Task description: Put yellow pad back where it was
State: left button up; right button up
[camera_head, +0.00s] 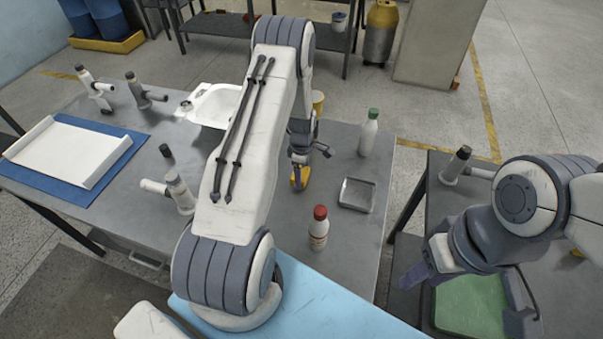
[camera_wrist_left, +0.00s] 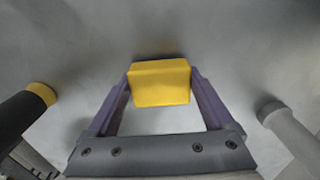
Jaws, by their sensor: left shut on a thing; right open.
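The yellow pad (camera_head: 301,178) is in my left gripper (camera_head: 299,172), over the middle of the grey table. In the left wrist view the yellow pad (camera_wrist_left: 160,83) sits between the two purple fingers of my left gripper (camera_wrist_left: 160,92), which is shut on it. Whether the pad touches the table is hard to tell. My right gripper (camera_head: 415,275) is open at the lower right, near a green pad (camera_head: 470,305).
Right of my left gripper stand a green-capped bottle (camera_head: 368,133), a grey metal tray (camera_head: 357,195) and a red-capped bottle (camera_head: 319,228). A white shell (camera_head: 215,105) lies behind my left arm. A white tray (camera_head: 68,150) rests on a blue mat (camera_head: 118,160) at left.

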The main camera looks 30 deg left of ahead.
pick_arm(q)
jog(key=shift+f, duration=0.6)
jog(key=shift+f, duration=0.25)
jog(key=o, duration=1.1)
jog(key=shift+r, duration=0.1)
jog(key=shift+c, duration=0.2)
